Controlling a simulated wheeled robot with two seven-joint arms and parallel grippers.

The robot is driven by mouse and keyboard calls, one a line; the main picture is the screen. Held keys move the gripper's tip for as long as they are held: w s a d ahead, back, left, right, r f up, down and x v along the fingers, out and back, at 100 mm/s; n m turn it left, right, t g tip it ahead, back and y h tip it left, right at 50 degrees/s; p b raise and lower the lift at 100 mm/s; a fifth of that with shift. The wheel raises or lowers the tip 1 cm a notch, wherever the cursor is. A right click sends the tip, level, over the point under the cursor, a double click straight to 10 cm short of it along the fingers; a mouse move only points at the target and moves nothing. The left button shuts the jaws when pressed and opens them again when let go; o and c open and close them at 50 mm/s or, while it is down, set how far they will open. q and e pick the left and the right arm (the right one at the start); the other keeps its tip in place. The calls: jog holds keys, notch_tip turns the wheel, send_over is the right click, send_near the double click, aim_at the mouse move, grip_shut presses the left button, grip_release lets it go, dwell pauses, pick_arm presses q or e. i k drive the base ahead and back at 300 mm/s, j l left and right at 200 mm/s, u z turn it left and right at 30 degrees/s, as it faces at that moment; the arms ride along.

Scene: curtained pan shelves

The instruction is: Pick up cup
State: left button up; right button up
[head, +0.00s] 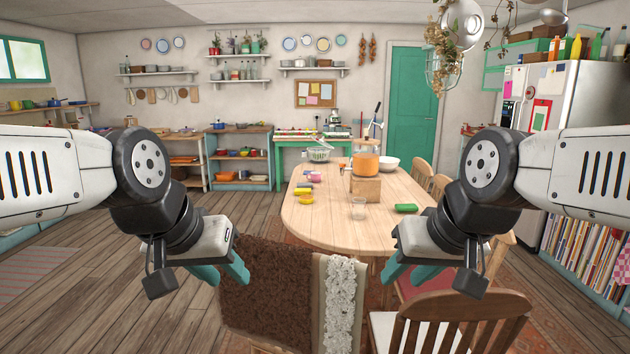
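A small clear cup or glass (358,209) stands on the near part of the long wooden table (325,226), in front of a wooden block. My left gripper (224,274) hangs at the left, short of the table, with its teal fingers apart and nothing between them. My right gripper (408,275) is in front of the table's near right side, also with its fingers apart and empty. Both grippers are well apart from the cup.
A wooden box (365,188) bears an orange-filled container (365,163). A green sponge (406,208), yellow item (304,196) and white bowl (388,164) are on the table. A chair (455,318) and a draped brown cloth (268,295) stand in front.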

aim_at(316, 176)
jog(key=i+j+u, duration=0.2)
jog(key=j+u, duration=0.25)
jog(key=i+j+u, duration=0.3)
jog(key=u, duration=0.15)
jog(key=i+j+u, duration=0.25)
jog(key=u, duration=0.15)
jog(key=i+j+u, duration=0.2)
jog(key=i+u, duration=0.2)
jog(key=i+j+u, duration=0.1)
jog(key=i+u, duration=0.25)
jog(key=i+z, duration=0.2)
jog(key=i, duration=0.25)
jog(key=i+j+z, duration=0.25)
jog(key=i, duration=0.25)
jog(key=i+l+z, duration=0.2)
jog(key=i+z, duration=0.2)
jog(key=i+l+z, duration=0.15)
jog(key=i+z, duration=0.65)
jog(key=i+j+z, duration=0.2)
jog(key=i+z, duration=0.2)
jog(key=i+l+z, duration=0.2)
jog(key=i+z, duration=0.2)
jog(key=i, duration=0.3)
jog(key=i+z, duration=0.4)
jog(key=i, duration=0.25)
jog(key=i+j+z, duration=0.2)
jog(key=i+z, duration=0.2)
jog(key=i, duration=0.3)
jog(key=i+l+z, duration=0.1)
jog(key=i, duration=0.95)
